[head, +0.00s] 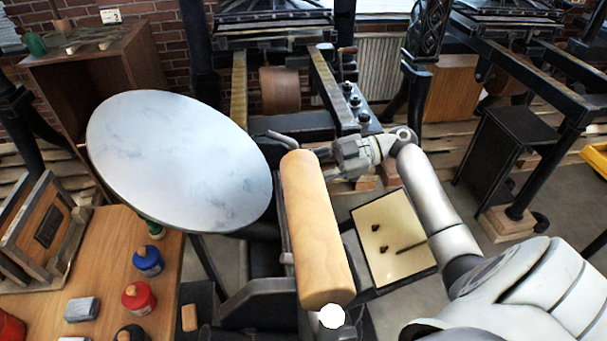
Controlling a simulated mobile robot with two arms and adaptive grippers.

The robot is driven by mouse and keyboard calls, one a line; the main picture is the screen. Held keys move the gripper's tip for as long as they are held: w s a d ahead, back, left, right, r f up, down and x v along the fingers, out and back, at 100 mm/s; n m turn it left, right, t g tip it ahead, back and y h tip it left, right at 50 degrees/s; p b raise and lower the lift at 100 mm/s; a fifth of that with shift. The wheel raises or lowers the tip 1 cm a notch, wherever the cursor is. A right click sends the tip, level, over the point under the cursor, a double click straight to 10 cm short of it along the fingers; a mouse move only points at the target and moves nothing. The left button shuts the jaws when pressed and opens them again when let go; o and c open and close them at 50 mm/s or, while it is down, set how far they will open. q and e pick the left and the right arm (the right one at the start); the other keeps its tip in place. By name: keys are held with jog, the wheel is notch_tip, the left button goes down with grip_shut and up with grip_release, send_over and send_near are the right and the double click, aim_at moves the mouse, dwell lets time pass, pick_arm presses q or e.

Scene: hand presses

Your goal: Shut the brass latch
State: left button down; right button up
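I cannot make out the brass latch in the head view. It may be hidden behind the wooden cylinder or my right gripper. A hand press with a large pale round disc (180,160) stands in front of me. A thick wooden cylinder (316,225) leans beside the disc, and a bent grey metal lever (285,140) shows at its top end. My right gripper (338,160) is just right of the cylinder's upper end. Its fingers are small and partly overlapped by other parts, so their opening is unclear. My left gripper is not in view.
A wooden table (110,245) at left holds a blue jar (148,261), a red jar (138,297) and picture-like frames. A cream tray (393,240) with small dark items lies below my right forearm. Another press's dark frame (520,70) stands at back right.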

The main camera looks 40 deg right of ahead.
jog(key=shift+w+d+r, duration=0.2)
jog(key=shift+r, duration=0.2)
jog(key=o, duration=0.9)
jog(key=shift+c, duration=0.2)
jog(key=shift+o, duration=0.2)
jog(key=shift+w+f, duration=0.1)
jog(key=shift+f, duration=0.2)
jog(key=shift+a, duration=0.1)
